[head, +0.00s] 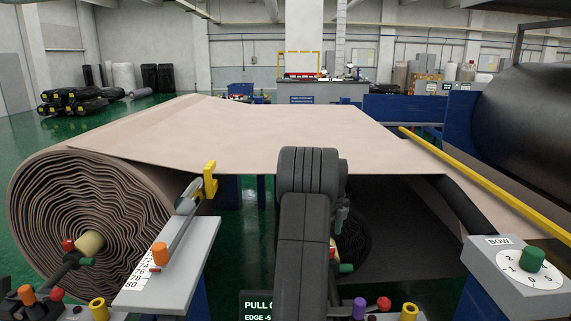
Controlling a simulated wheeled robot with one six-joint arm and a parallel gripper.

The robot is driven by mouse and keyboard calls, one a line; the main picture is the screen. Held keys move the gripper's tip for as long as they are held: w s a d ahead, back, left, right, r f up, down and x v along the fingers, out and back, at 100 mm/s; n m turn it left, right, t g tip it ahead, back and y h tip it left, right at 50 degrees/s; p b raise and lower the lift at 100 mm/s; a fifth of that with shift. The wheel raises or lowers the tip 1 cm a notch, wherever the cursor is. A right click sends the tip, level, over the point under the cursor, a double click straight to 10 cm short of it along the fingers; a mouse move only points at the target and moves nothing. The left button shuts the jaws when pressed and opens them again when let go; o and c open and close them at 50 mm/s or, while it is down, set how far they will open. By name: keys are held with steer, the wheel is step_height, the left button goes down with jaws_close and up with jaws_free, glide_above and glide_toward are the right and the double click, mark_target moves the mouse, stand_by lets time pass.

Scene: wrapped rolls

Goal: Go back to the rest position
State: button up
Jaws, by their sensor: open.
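My own arm (308,215) rises from the bottom centre of the head view as dark grey links. Its upper joint stands in front of the near edge of the pale fabric sheet (270,128). A small part of my wrist shows at the right side of that joint. My gripper's fingers are hidden behind the arm, and I cannot see anything held.
At right are a yellow bar (480,178), a BOW dial box (515,275) and a big dark roll (530,125). Coloured knobs line the bottom.

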step_height(320, 180, up, 7)
step_height(320, 180, down, 14)
steer(key=shift+r+p, duration=0.25)
steer(key=shift+p, duration=0.2)
steer(key=shift+f+n, duration=0.25)
steer(key=shift+n, duration=0.05)
steer(key=n, duration=0.4)
steer(key=shift+n, duration=0.3)
steer(key=n, duration=0.5)
steer(key=n+p, duration=0.1)
steer(key=n, duration=0.4)
steer(key=shift+r+n, duration=0.1)
steer(key=shift+n, duration=0.2)
steer(key=n, duration=0.4)
steer(key=shift+n+p, duration=0.35)
steer(key=shift+n, duration=0.05)
